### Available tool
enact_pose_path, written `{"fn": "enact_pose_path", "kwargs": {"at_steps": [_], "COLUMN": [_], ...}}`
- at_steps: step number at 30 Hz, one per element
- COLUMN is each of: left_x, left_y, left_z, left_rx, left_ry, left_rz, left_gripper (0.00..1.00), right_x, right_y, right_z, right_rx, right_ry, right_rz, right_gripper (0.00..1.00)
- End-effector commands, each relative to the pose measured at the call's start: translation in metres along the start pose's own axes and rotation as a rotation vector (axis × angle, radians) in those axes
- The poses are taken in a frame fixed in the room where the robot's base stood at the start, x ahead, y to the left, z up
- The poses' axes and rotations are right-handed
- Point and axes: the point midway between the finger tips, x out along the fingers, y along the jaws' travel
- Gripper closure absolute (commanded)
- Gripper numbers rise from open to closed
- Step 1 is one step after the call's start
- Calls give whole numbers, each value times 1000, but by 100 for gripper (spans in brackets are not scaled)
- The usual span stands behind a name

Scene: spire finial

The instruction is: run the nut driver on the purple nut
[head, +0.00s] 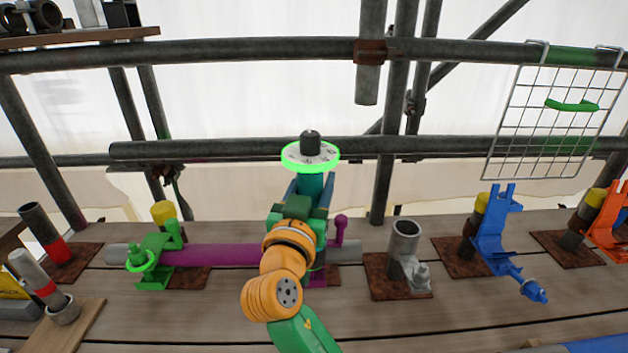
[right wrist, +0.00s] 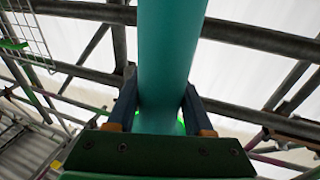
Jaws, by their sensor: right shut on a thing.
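My right gripper (head: 310,192) is shut on a teal cylindrical tool, which looks like the nut driver (head: 311,184). The tool stands upright, with a white, green-rimmed disc and a dark knob at its top. In the right wrist view its teal body (right wrist: 168,60) runs up between the two fingers of the right gripper (right wrist: 160,108). A purple upright piece with a round head (head: 340,228), perhaps the purple nut, stands right of the gripper near the end of a purple tube (head: 215,255). My arm hides part of that tube. My left gripper is not in view.
A green clamp (head: 153,262) sits on the tube's left part. A grey socket post (head: 404,245), a blue clamp (head: 497,240) and an orange clamp (head: 608,232) stand on the planks to the right. Scaffold tubes (head: 230,150) cross behind the tool. A wire rack (head: 540,120) hangs at upper right.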

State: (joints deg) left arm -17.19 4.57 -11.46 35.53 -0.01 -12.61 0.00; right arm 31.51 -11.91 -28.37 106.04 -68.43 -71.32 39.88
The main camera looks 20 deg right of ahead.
Motion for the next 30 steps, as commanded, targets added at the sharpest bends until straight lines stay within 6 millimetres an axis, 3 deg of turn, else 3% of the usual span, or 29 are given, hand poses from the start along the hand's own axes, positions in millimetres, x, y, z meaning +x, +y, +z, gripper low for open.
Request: {"fn": "enact_pose_path", "kwargs": {"at_steps": [19, 30], "left_x": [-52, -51], "left_y": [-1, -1], "left_z": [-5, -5], "left_rx": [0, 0], "left_ry": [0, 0], "left_rz": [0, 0], "left_gripper": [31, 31], "right_x": [6, 7], "right_y": [0, 0], "right_z": [-73, -74], "right_rx": [5, 4], "right_ry": [12, 13], "right_rz": [-1, -1], "right_gripper": [100, 100]}}
